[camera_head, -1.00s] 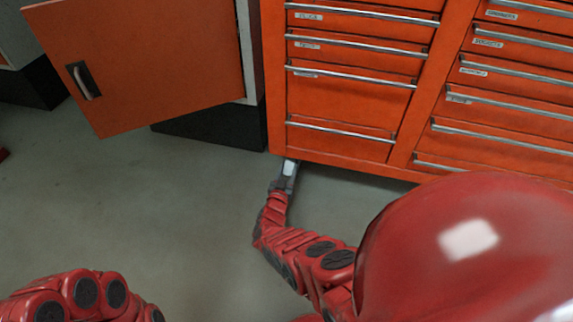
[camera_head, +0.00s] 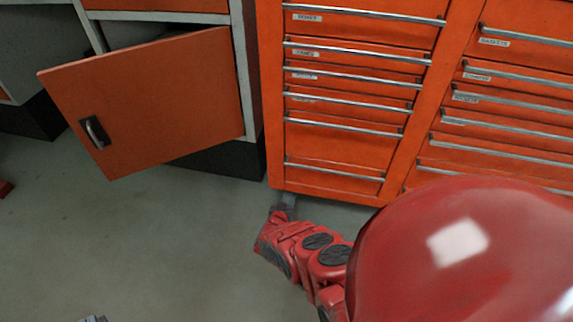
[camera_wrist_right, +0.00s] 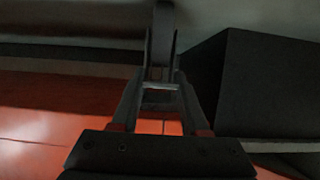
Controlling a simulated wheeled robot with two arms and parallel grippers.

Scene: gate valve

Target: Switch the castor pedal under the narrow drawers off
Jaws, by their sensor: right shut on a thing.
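The orange drawer cabinet (camera_head: 340,150) stands at the centre and right, with a left column of drawers over its near left corner. My right gripper (camera_head: 284,203) is low at that corner, at the cabinet's bottom edge. In the right wrist view its fingers (camera_wrist_right: 161,60) are closed on a dark grey upright piece, apparently the castor pedal (camera_wrist_right: 161,45). The pedal is mostly hidden by the fingers and is dim, so its tilt cannot be told. In the head view the castor is hidden. A small grey tip, probably my left gripper (camera_head: 95,319), barely shows at the bottom edge.
An orange cabinet door (camera_head: 150,100) hangs open to the left of the drawers. A black plinth (camera_head: 225,160) lies behind it, close to my right gripper; it also shows in the wrist view (camera_wrist_right: 275,85). The grey floor (camera_head: 130,240) at left is clear.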

